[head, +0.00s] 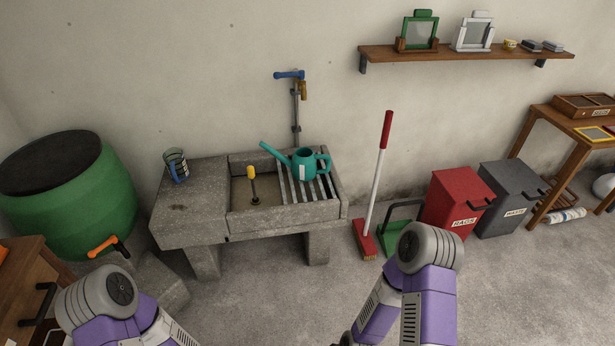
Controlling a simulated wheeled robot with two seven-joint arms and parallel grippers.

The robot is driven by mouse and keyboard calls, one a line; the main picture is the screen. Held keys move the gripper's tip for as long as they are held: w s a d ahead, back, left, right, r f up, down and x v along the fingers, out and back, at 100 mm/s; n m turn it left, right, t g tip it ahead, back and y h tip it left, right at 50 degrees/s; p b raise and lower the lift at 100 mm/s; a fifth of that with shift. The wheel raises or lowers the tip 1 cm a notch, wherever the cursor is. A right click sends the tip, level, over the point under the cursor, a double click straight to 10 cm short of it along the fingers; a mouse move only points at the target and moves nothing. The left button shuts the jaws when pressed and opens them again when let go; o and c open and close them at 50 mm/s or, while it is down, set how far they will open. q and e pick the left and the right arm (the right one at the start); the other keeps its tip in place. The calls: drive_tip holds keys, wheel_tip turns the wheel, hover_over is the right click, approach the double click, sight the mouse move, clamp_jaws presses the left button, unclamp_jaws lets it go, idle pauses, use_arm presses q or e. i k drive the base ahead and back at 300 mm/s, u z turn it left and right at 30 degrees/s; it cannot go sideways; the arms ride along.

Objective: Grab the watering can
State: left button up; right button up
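The teal watering can (305,163) stands upright on the slatted rack (322,188) at the right side of the stone sink. Its long spout points left and its handle is on the right. A white label is on its front. My two arms show at the bottom of the head view, both well short of the sink. Neither gripper is in view, so I cannot see whether they hold anything.
The stone sink (180,215) has a tap (300,90) above, a yellow-topped plug (252,180) in the basin, and a glass (176,166) on its left ledge. A broom (377,180), red bin (455,202) and grey bin (510,195) stand right. A green barrel (75,205) stands left.

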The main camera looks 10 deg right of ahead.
sight(302, 163)
drive_tip(key=z, duration=0.95)
drive_tip(key=i, duration=1.55)
drive_tip(key=u, duration=0.4)
